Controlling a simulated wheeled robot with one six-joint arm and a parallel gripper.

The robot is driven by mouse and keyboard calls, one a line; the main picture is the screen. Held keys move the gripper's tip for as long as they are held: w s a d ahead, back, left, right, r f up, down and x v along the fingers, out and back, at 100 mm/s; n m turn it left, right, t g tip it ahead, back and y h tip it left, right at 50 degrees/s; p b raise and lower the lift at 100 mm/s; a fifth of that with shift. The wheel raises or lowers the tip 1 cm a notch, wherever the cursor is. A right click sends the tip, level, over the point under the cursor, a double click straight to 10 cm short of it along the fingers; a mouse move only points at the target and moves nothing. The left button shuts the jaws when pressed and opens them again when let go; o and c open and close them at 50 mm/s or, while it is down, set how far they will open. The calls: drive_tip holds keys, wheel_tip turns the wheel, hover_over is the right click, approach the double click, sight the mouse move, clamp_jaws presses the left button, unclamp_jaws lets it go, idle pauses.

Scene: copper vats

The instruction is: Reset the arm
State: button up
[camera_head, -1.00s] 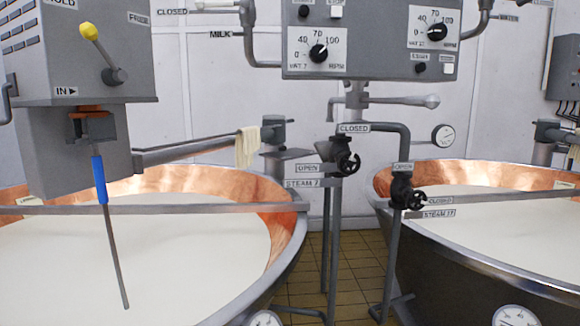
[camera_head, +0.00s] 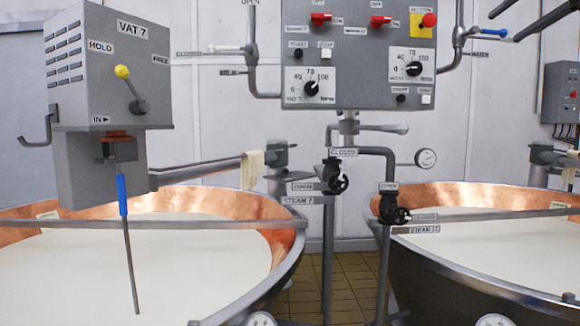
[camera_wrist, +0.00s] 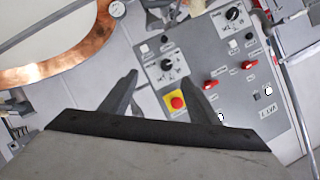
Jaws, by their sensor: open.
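My gripper (camera_wrist: 160,77) is open and empty in the wrist view. Its two dark fingers stand apart in front of the grey control panel (camera_wrist: 220,70). The red emergency button on its yellow plate (camera_wrist: 177,103) shows between the fingers, and I cannot tell the distance to it. In the head view, two dark bars enter at the top right corner; I cannot tell for sure whether they are my gripper's fingers.
The control panel (camera_head: 360,50) hangs at the back between two copper vats (camera_head: 270,215) (camera_head: 400,200) of milk. A grey VAT 7 box (camera_head: 105,75) with a yellow-knobbed lever and a blue-handled rod (camera_head: 122,195) stands at left. Pipes and valves (camera_head: 335,177) fill the middle.

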drive_tip(key=s+a+f+g, duration=0.15)
drive_tip(key=a+f, duration=0.35)
drive_tip(key=f, duration=0.6)
drive_tip(key=s+a+f+g+h, duration=0.1)
drive_tip(key=a+f+g, duration=0.1)
drive_tip(key=a+f, duration=0.65)
drive_tip(key=s+a+f+g, duration=0.1)
drive_tip(key=a+f+g, duration=0.15)
drive_tip(key=f, duration=1.05)
drive_tip(key=s+a+f+n+g+h, duration=0.1)
drive_tip(key=s+a+f, duration=0.1)
drive_tip(key=s+f, duration=0.5)
drive_tip(key=s+a+f+n+g, duration=0.1)
drive_tip(key=s+f, duration=0.5)
drive_tip(key=f, duration=1.3)
drive_tip(key=s+a+f+n+h, duration=0.1)
drive_tip(key=s+a+f+n, duration=0.1)
drive_tip(key=s+f, duration=0.5)
wheel_tip(320, 180, down, 7)
drive_tip(key=shift+s+a+r+g+h, duration=0.1)
drive_tip(key=shift+s+a+g+h, duration=0.25)
drive_tip(key=shift+a, duration=0.4)
